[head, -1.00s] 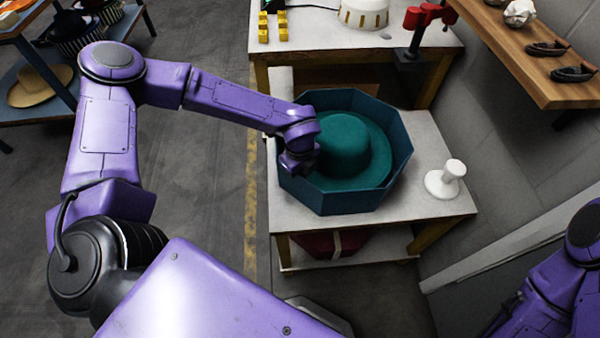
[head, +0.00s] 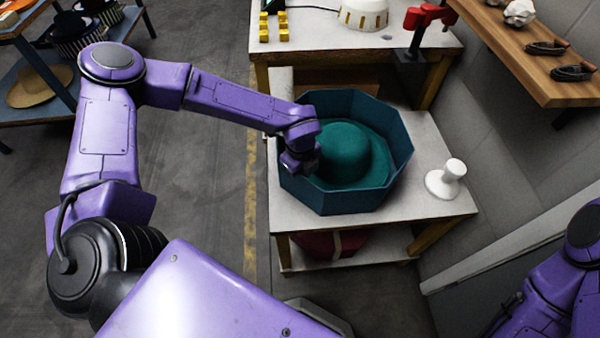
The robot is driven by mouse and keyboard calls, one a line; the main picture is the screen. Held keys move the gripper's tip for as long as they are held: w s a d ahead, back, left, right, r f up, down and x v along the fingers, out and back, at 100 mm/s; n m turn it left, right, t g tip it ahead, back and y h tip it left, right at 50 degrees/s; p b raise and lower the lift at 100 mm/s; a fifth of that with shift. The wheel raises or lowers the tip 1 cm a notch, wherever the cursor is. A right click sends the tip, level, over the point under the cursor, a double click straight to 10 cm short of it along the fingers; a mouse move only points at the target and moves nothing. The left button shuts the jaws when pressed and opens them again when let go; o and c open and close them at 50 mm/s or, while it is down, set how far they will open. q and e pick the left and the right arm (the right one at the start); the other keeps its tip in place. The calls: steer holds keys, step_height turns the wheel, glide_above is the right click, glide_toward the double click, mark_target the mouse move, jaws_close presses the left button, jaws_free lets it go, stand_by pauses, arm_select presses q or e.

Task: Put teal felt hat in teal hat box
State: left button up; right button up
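The teal felt hat (head: 345,148) has a round crown and a wide brim. It lies crown up inside the open teal hat box (head: 396,150), an octagonal box on the white table, and looks slightly tilted. My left gripper (head: 308,170) is over the box's left wall, at the left side of the hat. Its fingers are hidden behind the wrist and the hat, so I cannot tell if they hold the brim. My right arm shows only at the lower right edge, and its gripper is out of the picture.
The white table (head: 420,203) has a white stand (head: 446,179) on its right. A red item (head: 325,243) lies on the shelf below. Behind is a bench (head: 310,40) with a red clamp (head: 428,18) and yellow blocks. A wooden shelf (head: 520,60) hangs at the upper right.

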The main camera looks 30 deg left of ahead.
arm_select(q)
step_height(320, 180, up, 10)
steer(key=shift+s+r, duration=0.2)
steer(key=shift+r, duration=0.05)
